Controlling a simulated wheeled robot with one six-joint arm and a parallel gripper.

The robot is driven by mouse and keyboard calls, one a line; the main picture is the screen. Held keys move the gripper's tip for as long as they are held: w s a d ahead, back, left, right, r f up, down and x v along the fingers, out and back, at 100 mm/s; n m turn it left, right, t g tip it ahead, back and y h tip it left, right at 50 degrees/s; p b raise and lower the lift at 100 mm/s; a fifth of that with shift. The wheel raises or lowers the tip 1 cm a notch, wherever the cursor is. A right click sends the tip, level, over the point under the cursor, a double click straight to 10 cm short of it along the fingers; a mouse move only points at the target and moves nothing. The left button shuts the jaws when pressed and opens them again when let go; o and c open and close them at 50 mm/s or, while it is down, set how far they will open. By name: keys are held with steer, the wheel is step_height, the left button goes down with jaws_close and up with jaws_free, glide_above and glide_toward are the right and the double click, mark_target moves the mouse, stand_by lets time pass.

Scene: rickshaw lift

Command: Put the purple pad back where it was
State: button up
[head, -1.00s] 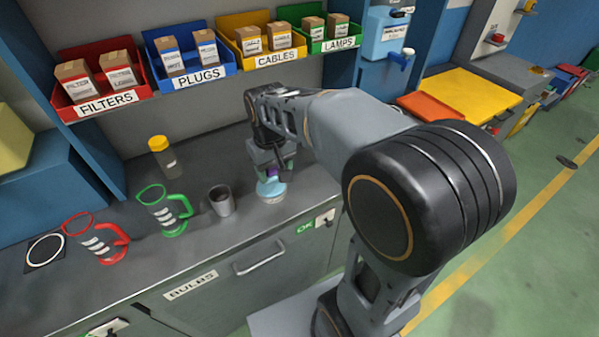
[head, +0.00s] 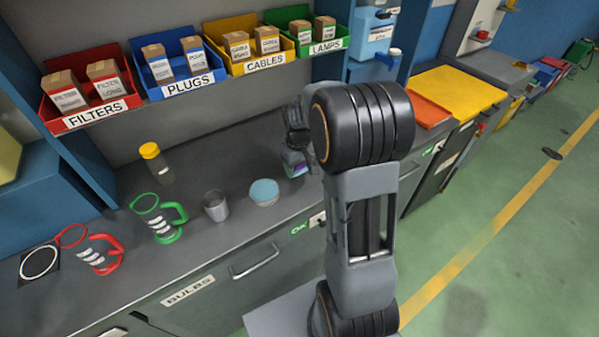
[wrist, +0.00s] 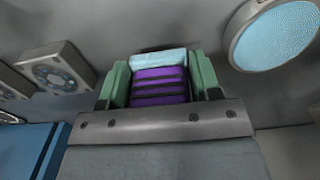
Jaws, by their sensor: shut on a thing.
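The purple pad (wrist: 158,86) has dark stripes and a pale blue end in the wrist view. My gripper (wrist: 160,75) is shut on it, with a green finger on either side. I cannot tell whether the pad touches the counter. A round pot with a light blue top (head: 264,192) stands to the left of my gripper; its top also shows at the upper right of the wrist view (wrist: 277,38).
A metal cup (head: 216,206), a green-handled jug (head: 158,218), a red-handled jug (head: 90,250) and a yellow-capped bottle (head: 156,163) stand on the counter. A shelf of labelled bins (head: 188,88) hangs above. Two grey wall fittings (wrist: 55,68) show in the wrist view.

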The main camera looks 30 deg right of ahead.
mark_target(299, 179)
steer(key=shift+d+f, duration=0.15)
steer(key=shift+f, duration=1.5)
steer(key=shift+f, duration=0.15)
steer(key=o, duration=0.9)
step_height(299, 179, up, 12)
steer(key=shift+f, duration=0.1)
steer(key=s+a+r+t, duration=0.1)
steer(key=s+a+t, duration=0.1)
steer(key=s+a, duration=0.2)
steer(key=s+a+r+m+t, duration=0.1)
steer(key=s+a, duration=0.4)
steer(key=s, duration=0.6)
steer(key=shift+s+a+r+t, duration=0.25)
steer(key=shift+s+r+t, duration=0.05)
steer(key=shift+t, duration=0.2)
